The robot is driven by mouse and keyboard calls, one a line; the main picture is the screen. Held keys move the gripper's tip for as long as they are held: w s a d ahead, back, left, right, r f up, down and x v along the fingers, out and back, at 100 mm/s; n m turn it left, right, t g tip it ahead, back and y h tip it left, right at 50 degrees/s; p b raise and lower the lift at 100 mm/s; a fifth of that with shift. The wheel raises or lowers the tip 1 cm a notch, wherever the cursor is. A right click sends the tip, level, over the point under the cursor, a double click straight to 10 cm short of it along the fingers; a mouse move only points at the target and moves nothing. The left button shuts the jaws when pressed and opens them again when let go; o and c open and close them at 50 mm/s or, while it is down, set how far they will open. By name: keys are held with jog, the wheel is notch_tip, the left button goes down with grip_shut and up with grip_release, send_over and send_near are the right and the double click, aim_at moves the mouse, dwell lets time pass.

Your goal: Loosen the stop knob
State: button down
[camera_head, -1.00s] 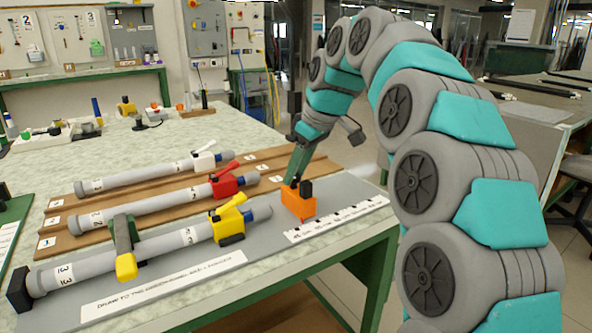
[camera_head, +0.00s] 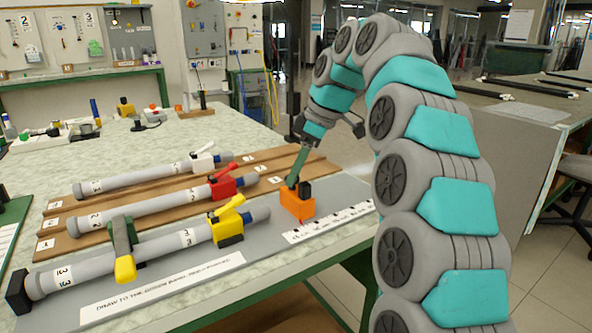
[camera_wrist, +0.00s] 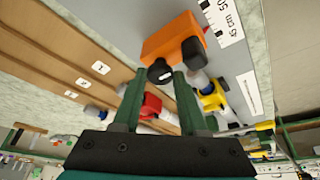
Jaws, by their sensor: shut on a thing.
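The orange stop block (camera_head: 297,204) stands on the grey board beside the printed scale, at the right end of the row with the yellow clamp. My gripper (camera_head: 293,182) reaches down to its top from above. In the wrist view the fingertips (camera_wrist: 158,73) are shut on a dark round knob (camera_wrist: 160,70) on the orange block (camera_wrist: 172,42). The knob is mostly hidden in the head view. A second black part (camera_wrist: 192,50) sticks out of the block beside the fingers; it also shows in the head view (camera_head: 305,190).
A grey rod (camera_head: 150,253) lies in a yellow clamp (camera_head: 228,222) and under a green-and-yellow lever (camera_head: 124,250). Two more rods with red (camera_head: 222,186) and white (camera_head: 202,162) clamps lie on brown rails behind. The scale strip (camera_head: 330,222) lies right of the block.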

jog(key=shift+c, duration=2.2)
grip_release()
